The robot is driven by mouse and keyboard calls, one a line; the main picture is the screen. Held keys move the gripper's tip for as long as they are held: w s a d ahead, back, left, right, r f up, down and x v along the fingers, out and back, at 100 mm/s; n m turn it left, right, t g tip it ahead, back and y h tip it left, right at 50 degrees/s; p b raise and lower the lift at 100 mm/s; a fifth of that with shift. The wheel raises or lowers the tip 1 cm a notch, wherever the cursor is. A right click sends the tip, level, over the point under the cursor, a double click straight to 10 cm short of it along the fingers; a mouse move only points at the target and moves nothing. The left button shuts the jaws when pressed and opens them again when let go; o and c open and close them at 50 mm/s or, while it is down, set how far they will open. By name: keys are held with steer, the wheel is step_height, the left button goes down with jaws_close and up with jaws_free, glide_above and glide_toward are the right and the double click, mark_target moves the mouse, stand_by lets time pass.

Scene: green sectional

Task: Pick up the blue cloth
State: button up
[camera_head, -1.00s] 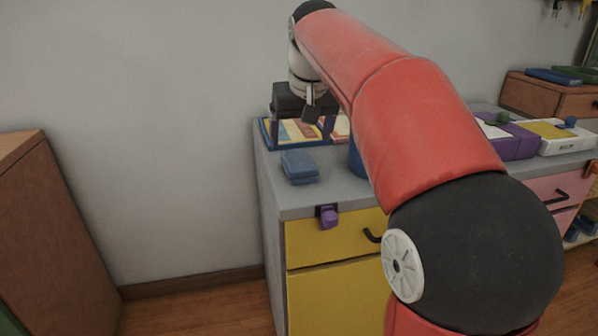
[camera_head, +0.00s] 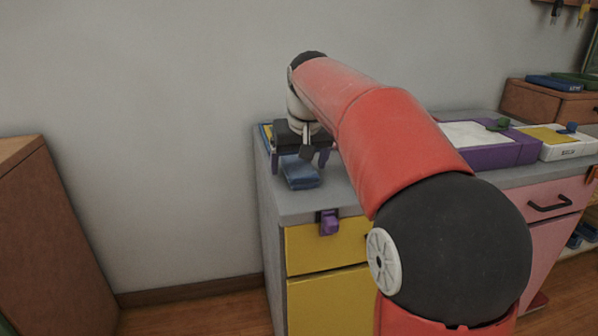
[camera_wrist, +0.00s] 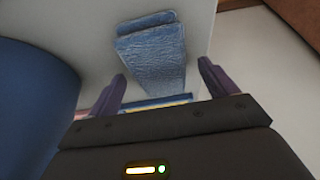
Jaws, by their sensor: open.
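The blue cloth (camera_head: 299,173) lies folded on the grey counter top (camera_head: 288,207), near its left end. My gripper (camera_head: 300,163) is open above the counter, at the far side of the cloth, and its two purple fingers point down. In the wrist view the cloth (camera_wrist: 155,50) shows as a folded blue textured piece ahead of the fingers. My gripper (camera_wrist: 160,88) has its fingers spread wide there, with the cloth's near end between and beyond them. I see no contact with the cloth.
A large blue rounded object (camera_wrist: 35,100) stands close at the left in the wrist view. A purple tray (camera_head: 490,145) and a white box (camera_head: 560,140) are farther right on the counter. A purple clip (camera_head: 329,222) hangs at the front edge. A brown cabinet (camera_head: 45,230) stands left.

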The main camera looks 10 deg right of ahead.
steer(key=shift+f, duration=0.25)
stand_by(0.3)
steer(key=c, duration=1.1)
steer(key=shift+r, duration=0.1)
